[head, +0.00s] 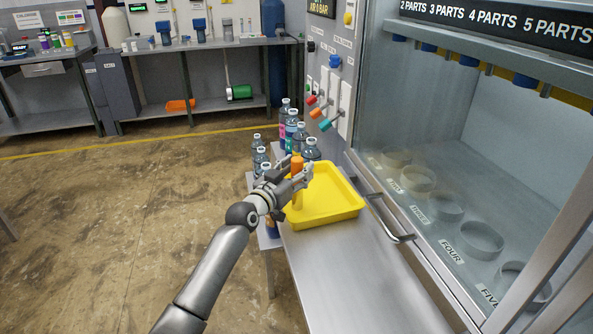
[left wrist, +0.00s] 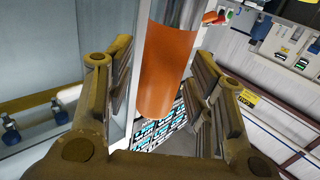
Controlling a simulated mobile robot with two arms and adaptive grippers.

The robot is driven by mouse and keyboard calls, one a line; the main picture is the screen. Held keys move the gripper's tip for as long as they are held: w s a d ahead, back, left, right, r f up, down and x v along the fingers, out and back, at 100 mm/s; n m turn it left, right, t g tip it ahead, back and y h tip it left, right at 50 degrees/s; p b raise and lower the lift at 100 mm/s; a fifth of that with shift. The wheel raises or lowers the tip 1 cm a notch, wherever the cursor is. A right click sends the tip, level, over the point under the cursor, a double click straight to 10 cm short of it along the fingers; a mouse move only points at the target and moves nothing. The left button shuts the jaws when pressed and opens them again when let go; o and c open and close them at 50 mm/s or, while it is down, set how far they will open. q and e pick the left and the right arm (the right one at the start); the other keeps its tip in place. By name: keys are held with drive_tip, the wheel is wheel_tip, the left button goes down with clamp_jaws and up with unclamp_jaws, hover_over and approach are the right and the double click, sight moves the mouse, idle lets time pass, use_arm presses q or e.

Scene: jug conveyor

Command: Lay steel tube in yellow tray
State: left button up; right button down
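The steel tube has orange end parts and shows upright at my left gripper in the head view (head: 297,164). Its middle is hidden behind the fingers. My left gripper (head: 291,182) is shut on the tube, near the left side of the yellow tray (head: 335,205). In the left wrist view the tube's orange end (left wrist: 166,75) lies between the two fingers (left wrist: 163,85), with bare steel at the top edge. The tray lies empty on the steel table, as far as I see. My right gripper is not in view.
Several capped bottles (head: 291,130) stand close behind and left of the tray. A glass-fronted cabinet with a handle (head: 392,222) borders the table on the right. The steel tabletop (head: 345,270) in front of the tray is clear.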

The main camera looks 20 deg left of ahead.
use_arm(q)
drive_tip(key=shift+s+r, duration=0.1)
drive_tip(key=v, duration=1.1)
drive_tip(key=shift+s, duration=0.4)
